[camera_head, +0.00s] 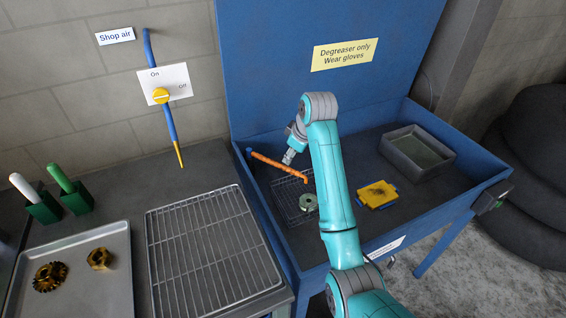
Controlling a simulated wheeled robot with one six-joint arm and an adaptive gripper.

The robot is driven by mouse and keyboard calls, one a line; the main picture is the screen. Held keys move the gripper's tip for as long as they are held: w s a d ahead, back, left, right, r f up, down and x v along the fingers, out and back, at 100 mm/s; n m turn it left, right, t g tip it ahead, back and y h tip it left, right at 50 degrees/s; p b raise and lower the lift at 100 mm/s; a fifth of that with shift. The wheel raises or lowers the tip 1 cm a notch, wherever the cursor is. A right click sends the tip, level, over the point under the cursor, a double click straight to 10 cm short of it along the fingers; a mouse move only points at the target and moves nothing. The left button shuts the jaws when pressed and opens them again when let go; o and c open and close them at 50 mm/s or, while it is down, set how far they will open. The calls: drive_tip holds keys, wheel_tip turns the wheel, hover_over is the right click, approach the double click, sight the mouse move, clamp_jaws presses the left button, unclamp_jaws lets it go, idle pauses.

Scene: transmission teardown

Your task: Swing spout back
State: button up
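The orange spout (275,165) angles out over the blue wash basin (487,184) from a blue pivot (249,153) at its back left. Its tip bends down above the wire basket. My gripper (288,159) hangs beside the middle of the spout, at its far side in the picture. It looks small and partly turned away, so I cannot tell whether it touches the spout or whether its fingers are open. My teal arm crosses the basin and hides part of its floor.
A wire basket (282,205) with a pale green ring part (308,203) sits below the spout. A yellow-and-blue brush or pad (377,194) and a grey tray (388,147) lie right of my arm. A wire rack (160,262) and gear tray (122,305) stand left.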

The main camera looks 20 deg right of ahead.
sight(285, 167)
drive_tip(key=x, duration=0.9)
clamp_jaws()
